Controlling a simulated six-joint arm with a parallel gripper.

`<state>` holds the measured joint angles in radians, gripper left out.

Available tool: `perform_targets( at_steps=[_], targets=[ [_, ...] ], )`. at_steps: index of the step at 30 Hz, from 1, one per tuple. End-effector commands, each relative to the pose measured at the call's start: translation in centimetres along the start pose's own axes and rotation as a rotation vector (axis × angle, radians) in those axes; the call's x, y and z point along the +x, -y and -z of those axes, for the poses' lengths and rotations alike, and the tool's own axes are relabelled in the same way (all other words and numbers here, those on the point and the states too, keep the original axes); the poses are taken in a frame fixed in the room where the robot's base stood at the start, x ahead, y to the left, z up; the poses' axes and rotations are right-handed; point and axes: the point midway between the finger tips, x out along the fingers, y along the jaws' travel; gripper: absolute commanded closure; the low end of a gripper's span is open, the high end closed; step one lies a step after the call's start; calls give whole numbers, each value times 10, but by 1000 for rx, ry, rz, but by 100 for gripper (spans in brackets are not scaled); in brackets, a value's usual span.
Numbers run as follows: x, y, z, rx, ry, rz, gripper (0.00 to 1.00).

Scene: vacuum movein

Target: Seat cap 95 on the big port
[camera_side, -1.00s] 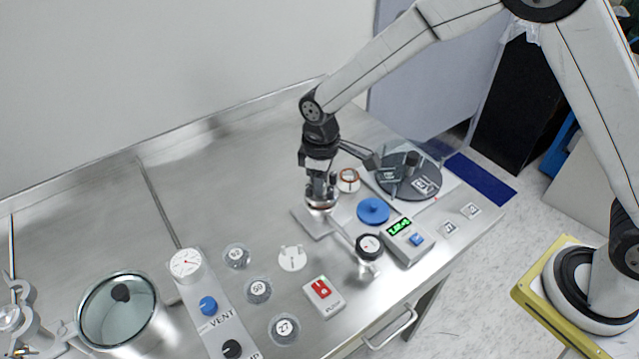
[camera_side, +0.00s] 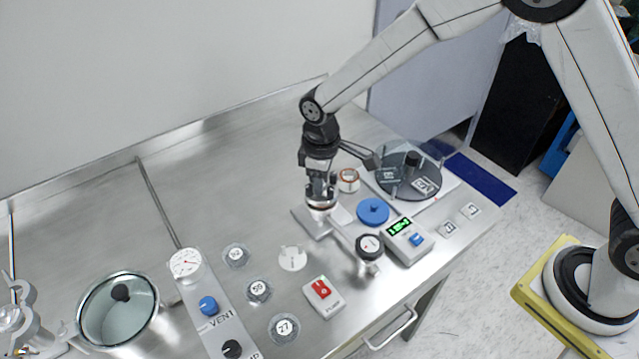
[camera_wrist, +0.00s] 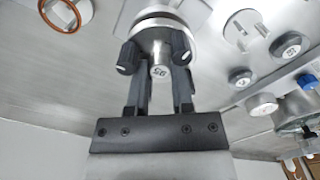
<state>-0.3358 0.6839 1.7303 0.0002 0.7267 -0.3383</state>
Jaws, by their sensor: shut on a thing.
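My gripper (camera_side: 321,190) points down over a metal fitting near the middle of the bench in the side view. In the wrist view its dark fingertips (camera_wrist: 154,57) are shut on a small silver cap (camera_wrist: 158,45) with a white number label, which seems to read 95. The cap is against or just over a round silver flange (camera_wrist: 170,16), apparently the big port; I cannot tell whether they touch all round. In the side view the fingers hide most of the cap, and the metal port fitting (camera_side: 313,222) shows below it.
Numbered caps (camera_side: 259,291) and a white disc (camera_side: 292,257) lie left of the port. A copper-ringed part (camera_side: 348,180), a blue disc (camera_side: 373,212), a black-topped valve (camera_side: 369,246) and a gauge box (camera_side: 408,240) stand close on the right. A red-switch box (camera_side: 323,296) is in front.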

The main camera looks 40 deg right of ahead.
Motion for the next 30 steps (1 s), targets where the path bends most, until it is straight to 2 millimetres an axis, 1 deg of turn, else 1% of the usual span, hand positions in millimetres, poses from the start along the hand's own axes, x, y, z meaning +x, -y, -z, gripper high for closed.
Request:
perform_targets(
  at_steps=[30],
  targets=[
    [7,0,1,0,-2,-1,100]
  ],
)
